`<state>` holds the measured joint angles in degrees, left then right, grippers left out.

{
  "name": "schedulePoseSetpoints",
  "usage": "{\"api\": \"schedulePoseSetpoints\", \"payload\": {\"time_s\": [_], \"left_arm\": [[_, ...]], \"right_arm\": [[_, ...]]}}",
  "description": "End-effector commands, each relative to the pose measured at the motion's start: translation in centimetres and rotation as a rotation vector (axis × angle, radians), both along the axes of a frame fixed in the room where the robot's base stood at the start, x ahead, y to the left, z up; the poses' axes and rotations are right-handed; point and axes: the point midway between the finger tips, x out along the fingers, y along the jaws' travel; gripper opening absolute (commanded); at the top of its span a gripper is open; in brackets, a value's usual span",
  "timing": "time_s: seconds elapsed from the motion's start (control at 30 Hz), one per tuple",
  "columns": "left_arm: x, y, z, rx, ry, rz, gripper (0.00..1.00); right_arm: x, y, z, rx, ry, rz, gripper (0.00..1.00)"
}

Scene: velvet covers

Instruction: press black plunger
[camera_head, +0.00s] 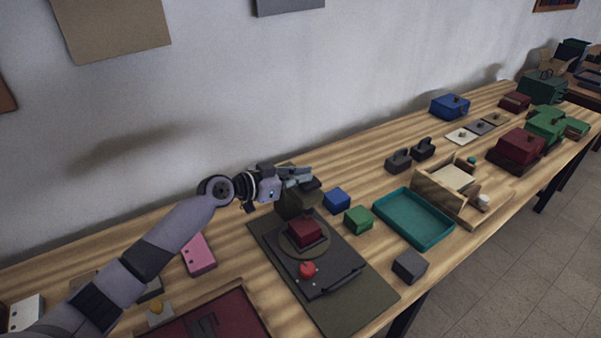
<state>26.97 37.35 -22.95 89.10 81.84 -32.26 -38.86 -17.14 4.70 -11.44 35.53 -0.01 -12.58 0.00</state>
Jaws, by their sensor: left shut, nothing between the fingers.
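My left gripper (301,177) is shut and empty, reaching in from the left at the back of the table. It is over or just behind a dark olive block (294,204) at the rear of an olive mat (375,297). A small black piece (313,184) shows just beside the fingertips; it may be the black plunger, but the gripper partly covers this spot. I cannot tell whether the fingers touch it. My right gripper is not in view.
In front stands a black plate (338,277) with a dark red block (305,231) and a red knob (307,269). Blue (337,200) and green (358,219) blocks and a teal tray (413,217) lie to the right. A pink block (198,255) is left.

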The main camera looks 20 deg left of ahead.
Motion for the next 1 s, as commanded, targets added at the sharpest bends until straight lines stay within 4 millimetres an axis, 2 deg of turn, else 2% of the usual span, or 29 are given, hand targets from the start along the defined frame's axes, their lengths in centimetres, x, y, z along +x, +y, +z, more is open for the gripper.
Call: {"api": "schedulePoseSetpoints", "payload": {"time_s": [0.03, 0.13, 0.17, 0.2, 0.4, 0.6, 0.8, 1.0], "left_arm": [[0.1, -0.4, 1.5, 0.001, -0.001, -0.002, 0.0], [0.3, -0.8, 3.5, 0.0, -0.004, -0.001, 0.0], [0.1, -0.6, 3.4, 0.001, -0.004, 0.001, 0.0], [-0.7, 0.2, 2.6, 0.004, -0.002, 0.003, 0.0], [-3.9, 2.6, 3.6, 0.005, -0.005, 0.002, 0.0], [-6.3, 4.5, 4.6, 0.001, -0.005, 0.004, 0.0], [-7.3, 5.2, 5.3, -0.001, -0.006, 0.002, 0.0], [-7.4, 5.2, 5.4, -0.002, -0.006, 0.002, 0.0]], "right_arm": [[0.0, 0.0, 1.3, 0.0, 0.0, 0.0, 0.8], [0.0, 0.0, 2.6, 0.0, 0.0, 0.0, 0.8], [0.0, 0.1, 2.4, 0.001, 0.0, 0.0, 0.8], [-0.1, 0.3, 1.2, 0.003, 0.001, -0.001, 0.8], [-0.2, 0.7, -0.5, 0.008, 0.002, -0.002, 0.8], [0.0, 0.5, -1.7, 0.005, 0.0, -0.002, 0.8], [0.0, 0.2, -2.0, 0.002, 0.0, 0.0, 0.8], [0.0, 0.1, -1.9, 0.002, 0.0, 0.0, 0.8]]}}
